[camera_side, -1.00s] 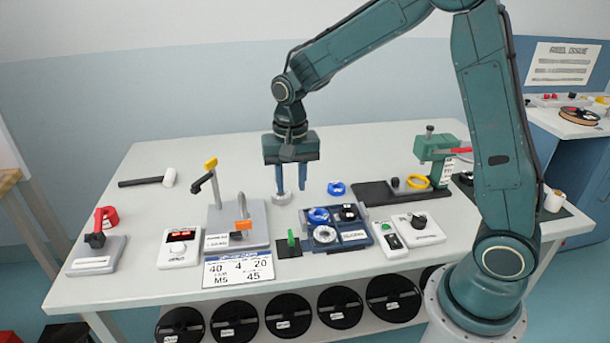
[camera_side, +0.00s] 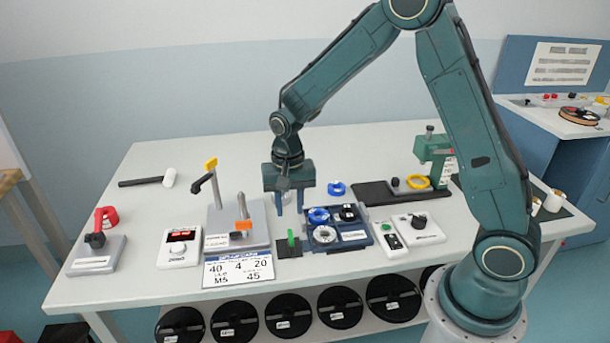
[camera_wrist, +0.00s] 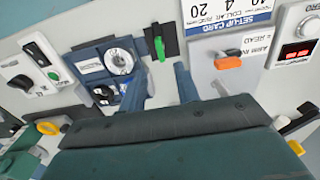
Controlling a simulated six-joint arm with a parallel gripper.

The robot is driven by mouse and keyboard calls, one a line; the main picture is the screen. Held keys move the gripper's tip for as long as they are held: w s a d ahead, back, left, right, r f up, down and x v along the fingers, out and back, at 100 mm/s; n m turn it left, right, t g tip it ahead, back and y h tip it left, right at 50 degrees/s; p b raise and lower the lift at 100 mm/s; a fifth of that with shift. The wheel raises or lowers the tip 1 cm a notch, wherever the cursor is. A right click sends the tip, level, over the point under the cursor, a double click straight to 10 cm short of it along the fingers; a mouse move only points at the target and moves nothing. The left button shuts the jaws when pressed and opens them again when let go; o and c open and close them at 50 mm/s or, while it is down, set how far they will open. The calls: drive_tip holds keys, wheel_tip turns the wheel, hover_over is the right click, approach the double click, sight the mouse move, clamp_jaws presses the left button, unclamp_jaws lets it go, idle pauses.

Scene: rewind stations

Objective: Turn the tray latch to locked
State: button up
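The tray latch is a small green lever (camera_side: 291,238) on a black plate (camera_side: 288,250), at the left side of the dark blue tray (camera_side: 340,246). In the wrist view the green lever (camera_wrist: 160,48) points along the black plate, beside the tray (camera_wrist: 87,69). The tray holds blue, white and black round parts. My gripper (camera_side: 290,208) is open and empty, above the table just behind the latch in the side view. In the wrist view my gripper's fingers (camera_wrist: 163,84) are apart, with the lever beyond the gap between them and not touched.
A grey fixture (camera_side: 222,220) with upright posts and an orange piece stands left of the latch. A set-up card (camera_side: 238,269) lies at the front edge. A switch box (camera_side: 389,238) and a dial box (camera_side: 421,231) stand right of the tray. The table behind is mostly free.

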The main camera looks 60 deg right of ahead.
sight(290, 234)
wheel_tip(290, 234, down, 8)
drive_tip(key=shift+f, duration=0.1)
idle(0.4)
clamp_jaws()
